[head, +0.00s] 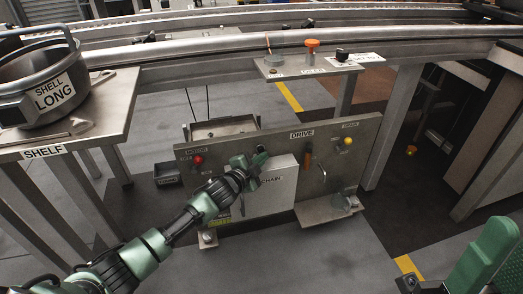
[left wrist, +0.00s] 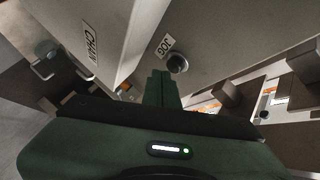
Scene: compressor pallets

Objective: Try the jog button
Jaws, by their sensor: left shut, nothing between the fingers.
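The jog button (left wrist: 177,63) is a dark round knob on the grey panel, below a small JOG label (left wrist: 165,45) in the left wrist view. My left gripper (left wrist: 161,76) is shut and empty, its fingertips just left of and below the button in that view. I cannot tell whether they touch it. In the head view my left gripper (head: 250,162) is in front of the upright drive panel (head: 325,160), at the upper left of the CHAIN cover (head: 285,186). It hides the JOG label there.
A shelf (head: 105,113) with a round SHELL LONG pan (head: 45,90) stands at left. A conveyor rail (head: 230,44) runs behind. Floor in front is clear.

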